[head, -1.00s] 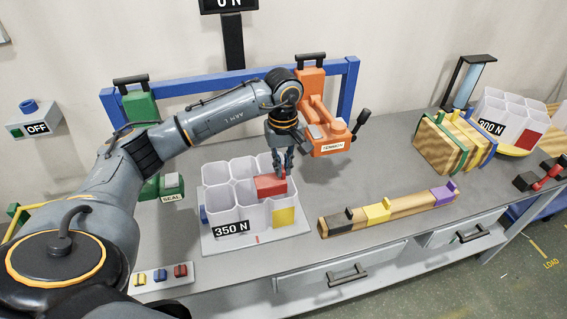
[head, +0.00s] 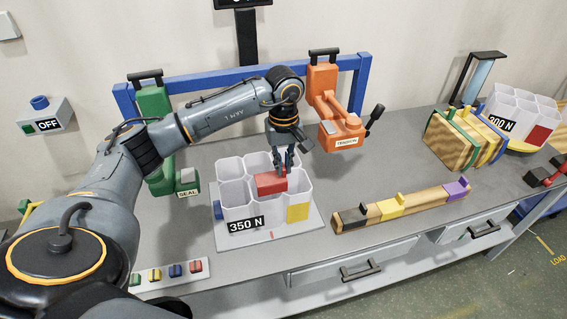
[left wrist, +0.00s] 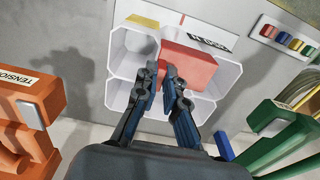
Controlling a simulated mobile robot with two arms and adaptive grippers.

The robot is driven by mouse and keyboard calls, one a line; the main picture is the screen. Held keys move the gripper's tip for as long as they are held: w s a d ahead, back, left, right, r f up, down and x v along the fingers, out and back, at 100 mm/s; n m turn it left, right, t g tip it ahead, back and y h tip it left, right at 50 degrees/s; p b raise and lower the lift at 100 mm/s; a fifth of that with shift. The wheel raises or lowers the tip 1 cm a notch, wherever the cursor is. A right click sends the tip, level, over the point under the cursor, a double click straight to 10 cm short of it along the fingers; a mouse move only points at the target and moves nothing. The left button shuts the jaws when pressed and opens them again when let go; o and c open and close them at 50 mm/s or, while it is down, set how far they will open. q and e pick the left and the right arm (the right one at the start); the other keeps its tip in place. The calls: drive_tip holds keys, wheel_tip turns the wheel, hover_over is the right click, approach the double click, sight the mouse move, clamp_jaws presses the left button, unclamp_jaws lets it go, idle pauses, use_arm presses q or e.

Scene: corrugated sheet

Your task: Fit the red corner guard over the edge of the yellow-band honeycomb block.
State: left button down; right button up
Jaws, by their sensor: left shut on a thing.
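The honeycomb block (head: 236,208) stands on a pale plate, its open white cells facing up, with a 350 N label and a yellow band (head: 298,212) on its front right. My left gripper (head: 284,171) is shut on the red corner guard (head: 271,183) at the block's top, over the middle and front cells. In the left wrist view my fingers (left wrist: 162,78) pinch one end of the red guard (left wrist: 190,68), which lies across the cell openings. Whether the guard touches the cell walls cannot be told. My right gripper is not in view.
An orange tension tool (head: 341,130) and a green seal tool (head: 155,130) hang from the blue frame behind the block. A wooden rail (head: 415,206) with clips lies to the right. A small tray (head: 160,274) of coloured pieces is at front left. A 300 N block (head: 518,115) stands far right.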

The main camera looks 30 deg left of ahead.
sight(284, 179)
use_arm(q)
wheel_tip(284, 179, down, 2)
drive_tip(key=shift+w+b, duration=0.1)
drive_tip(key=shift+b, duration=0.55)
drive_tip(key=shift+f+b, duration=0.65)
drive_tip(key=shift+f, duration=0.1)
wheel_tip(284, 179, down, 2)
drive_tip(key=shift+f+b, duration=0.1)
drive_tip(key=shift+b, duration=0.8)
drive_tip(key=shift+f+b, duration=0.3)
drive_tip(key=shift+f, duration=0.05)
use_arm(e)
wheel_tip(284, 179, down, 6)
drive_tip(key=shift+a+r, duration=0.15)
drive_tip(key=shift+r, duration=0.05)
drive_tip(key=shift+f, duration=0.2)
